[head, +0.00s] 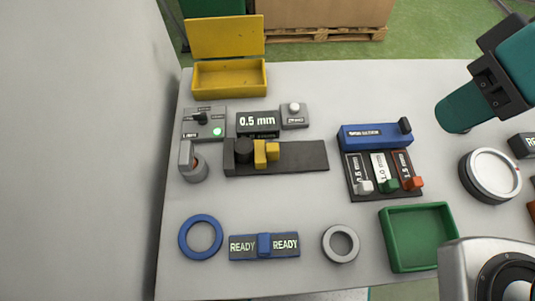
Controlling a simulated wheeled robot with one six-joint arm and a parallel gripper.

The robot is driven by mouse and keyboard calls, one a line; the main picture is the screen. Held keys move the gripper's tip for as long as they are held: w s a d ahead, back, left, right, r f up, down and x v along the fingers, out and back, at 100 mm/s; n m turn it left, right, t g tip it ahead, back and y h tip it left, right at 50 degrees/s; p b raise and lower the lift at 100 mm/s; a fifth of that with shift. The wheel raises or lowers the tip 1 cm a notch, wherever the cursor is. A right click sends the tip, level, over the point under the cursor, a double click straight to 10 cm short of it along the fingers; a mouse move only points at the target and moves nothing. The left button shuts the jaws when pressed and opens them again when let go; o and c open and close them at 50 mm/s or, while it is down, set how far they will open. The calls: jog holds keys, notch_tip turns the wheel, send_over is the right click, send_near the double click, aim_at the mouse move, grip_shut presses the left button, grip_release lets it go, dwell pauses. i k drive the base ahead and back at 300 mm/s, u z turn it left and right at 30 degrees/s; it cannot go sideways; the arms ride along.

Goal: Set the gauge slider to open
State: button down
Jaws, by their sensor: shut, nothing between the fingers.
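A dark bar-shaped base (305,156) on the table has a black round knob (243,150) and two yellow blocks (266,150) toward its left end; it looks like the gauge. A display (258,121) reading "0.5 mm" stands just behind it. I cannot read any "open" mark, so which piece is the gauge slider is unclear. My gripper's fingers do not show; only parts of my arm are in view at the right.
A yellow open box (230,78) stands at the back left. A panel with a green light (217,131) sits before it. A blue unit (375,137) with three small levers, a green tray (418,236), a blue ring (200,236) and a grey ring (341,243) are around.

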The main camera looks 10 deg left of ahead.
aim_at(262, 155)
jog(key=u, duration=0.05)
jog(key=k, duration=1)
jog(key=z, duration=0.85)
jog(key=i, duration=0.85)
jog(key=u, duration=2.45)
